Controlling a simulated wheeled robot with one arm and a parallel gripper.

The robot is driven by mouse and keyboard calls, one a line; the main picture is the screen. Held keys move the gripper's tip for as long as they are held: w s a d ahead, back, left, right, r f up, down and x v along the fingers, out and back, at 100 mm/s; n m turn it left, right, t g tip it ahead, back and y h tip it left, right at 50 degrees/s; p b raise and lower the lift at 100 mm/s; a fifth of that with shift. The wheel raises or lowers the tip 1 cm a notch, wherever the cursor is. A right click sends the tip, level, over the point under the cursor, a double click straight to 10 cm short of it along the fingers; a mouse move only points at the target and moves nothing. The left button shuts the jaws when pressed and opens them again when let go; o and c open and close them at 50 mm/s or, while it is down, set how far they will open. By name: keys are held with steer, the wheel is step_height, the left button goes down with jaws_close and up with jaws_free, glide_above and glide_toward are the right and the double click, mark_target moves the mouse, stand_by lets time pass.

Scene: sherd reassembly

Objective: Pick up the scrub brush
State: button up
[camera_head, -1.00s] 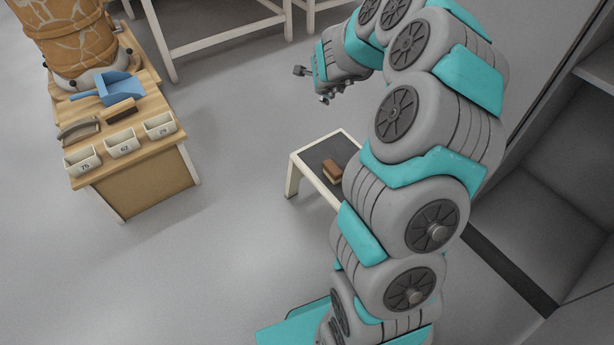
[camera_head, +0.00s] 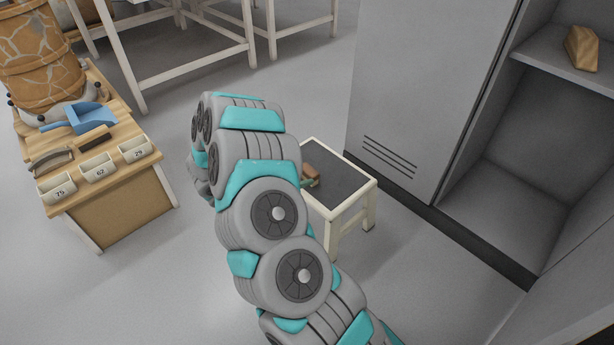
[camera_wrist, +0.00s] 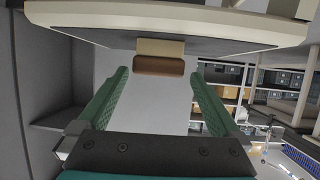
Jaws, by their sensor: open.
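The scrub brush (camera_head: 311,172), a small brown block, lies on the dark top of a low white-framed stool (camera_head: 350,205), partly hidden by my arm. In the wrist view the brush (camera_wrist: 160,66) shows a brown part and a tan part, straight ahead between the fingers. My gripper (camera_wrist: 160,74) is open, with one green finger to each side of the brush. The brush appears just at or beyond the fingertips; I cannot tell if it touches them. In the head view the gripper is mostly hidden behind my arm.
A wooden bench (camera_head: 120,195) at left holds numbered bins, a blue dustpan (camera_head: 90,116), a dark brush (camera_head: 95,138) and a cracked jar (camera_head: 42,65). A grey cabinet (camera_head: 425,90) stands close behind the stool, with a tan block (camera_head: 582,48) on its open shelf.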

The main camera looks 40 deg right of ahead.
steer(key=x, duration=0.2)
steer(key=shift+d+f, duration=0.15)
steer(key=shift+d, duration=0.2)
steer(key=shift+r+x, duration=0.15)
steer(key=shift+x, duration=1.15)
steer(key=shift+r+x, duration=0.15)
steer(key=shift+x, duration=1.2)
steer(key=shift+d, duration=0.1)
steer(key=shift+s, duration=0.1)
steer(key=shift+c, duration=0.2)
steer(key=c, duration=1)
